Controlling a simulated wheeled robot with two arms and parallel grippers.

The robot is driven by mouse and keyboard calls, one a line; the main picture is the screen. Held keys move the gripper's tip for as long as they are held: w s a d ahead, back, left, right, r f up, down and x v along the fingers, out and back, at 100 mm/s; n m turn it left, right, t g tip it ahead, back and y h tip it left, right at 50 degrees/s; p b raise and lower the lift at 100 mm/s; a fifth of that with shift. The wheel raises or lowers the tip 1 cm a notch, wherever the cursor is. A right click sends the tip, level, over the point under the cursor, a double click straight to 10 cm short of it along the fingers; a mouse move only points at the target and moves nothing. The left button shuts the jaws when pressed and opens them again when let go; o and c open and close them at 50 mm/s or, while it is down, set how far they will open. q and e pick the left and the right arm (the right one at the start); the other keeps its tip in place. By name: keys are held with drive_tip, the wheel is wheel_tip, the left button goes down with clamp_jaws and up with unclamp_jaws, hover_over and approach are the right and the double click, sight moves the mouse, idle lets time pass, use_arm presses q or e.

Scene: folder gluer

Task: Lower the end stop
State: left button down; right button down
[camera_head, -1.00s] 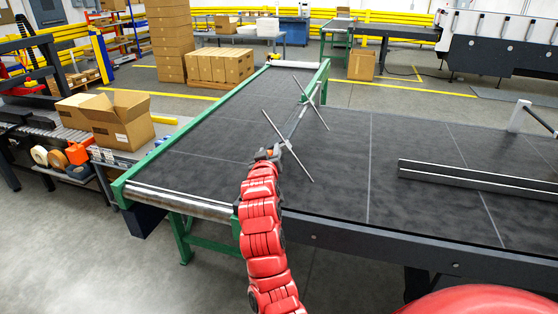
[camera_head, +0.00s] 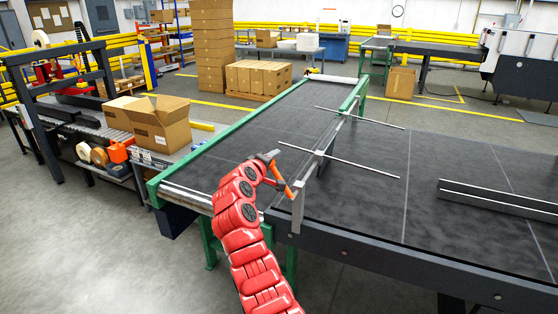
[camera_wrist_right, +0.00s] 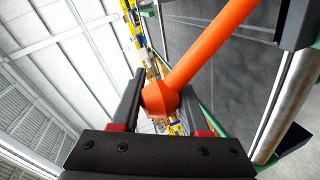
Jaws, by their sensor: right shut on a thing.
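The end stop (camera_head: 320,154) is a grey metal bar with two long thin rods across it, over the dark conveyor belt (camera_head: 250,143). Its near end has a flat upright plate (camera_head: 298,210) at the belt's front edge. An orange handle (camera_head: 281,181) is at this near end. My right gripper (camera_head: 272,167) is at the handle, with its red arm reaching up from below. In the right wrist view, the orange handle's rounded end (camera_wrist_right: 160,99) sits between the fingers of my right gripper (camera_wrist_right: 163,112), which is shut on it. My left gripper is not in view.
A green-framed conveyor (camera_head: 218,147) runs to the back. A long dark guide rail (camera_head: 500,198) lies on the belt at right. Floor (camera_head: 110,235) is clear at front left.

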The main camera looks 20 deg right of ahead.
drive_tip(key=shift+w+a+f+n+g, duration=0.3)
drive_tip(key=shift+w+a+f+n, duration=0.1)
drive_tip(key=shift+f, duration=0.1)
drive_tip(key=shift+c, duration=2.1)
unclamp_jaws()
drive_tip(key=b+v, duration=0.3)
drive_tip(key=v, duration=1.4)
drive_tip(key=shift+a+b, duration=0.15)
drive_tip(key=shift+b, duration=0.2)
drive_tip(key=shift+s+f, duration=0.1)
